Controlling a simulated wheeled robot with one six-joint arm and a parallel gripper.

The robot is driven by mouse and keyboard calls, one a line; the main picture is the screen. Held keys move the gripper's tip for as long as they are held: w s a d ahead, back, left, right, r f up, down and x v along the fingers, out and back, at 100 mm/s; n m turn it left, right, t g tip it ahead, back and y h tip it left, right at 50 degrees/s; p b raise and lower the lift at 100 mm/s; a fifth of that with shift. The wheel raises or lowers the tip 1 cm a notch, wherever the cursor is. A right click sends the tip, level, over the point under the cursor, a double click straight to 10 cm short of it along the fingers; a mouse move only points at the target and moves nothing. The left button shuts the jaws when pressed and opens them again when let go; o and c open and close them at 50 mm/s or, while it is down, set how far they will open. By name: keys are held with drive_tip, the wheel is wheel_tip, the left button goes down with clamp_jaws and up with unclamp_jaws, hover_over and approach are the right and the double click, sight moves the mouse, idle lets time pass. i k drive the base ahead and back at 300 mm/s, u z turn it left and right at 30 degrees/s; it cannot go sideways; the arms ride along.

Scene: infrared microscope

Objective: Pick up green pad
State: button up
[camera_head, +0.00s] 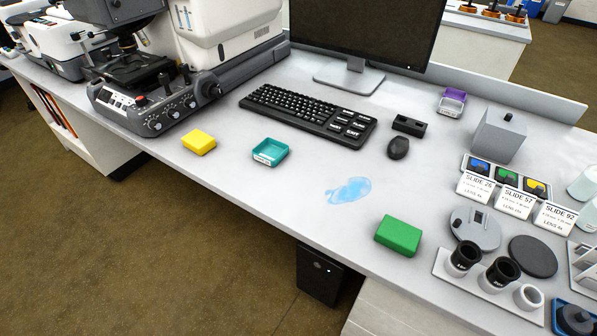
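The green pad (398,236) is a small block with rounded edges. It lies flat on the grey-white bench (270,195), close to the front edge, right of the middle of the picture. Nothing covers it or touches it. My gripper and arm do not show in this view.
A blue wet patch (349,190) lies left of and behind the pad. A yellow pad (199,142) and teal tray (270,152) sit further left. The keyboard (308,115) and mouse (398,148) are behind. A grey round part (474,230) and an eyepiece holder (478,283) stand right.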

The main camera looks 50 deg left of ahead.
sight(404, 238)
drive_tip(key=u, duration=0.5)
drive_tip(key=k, duration=1.15)
drive_tip(key=u, duration=1.3)
drive_tip(key=i, duration=1.05)
drive_tip(key=z, duration=0.05)
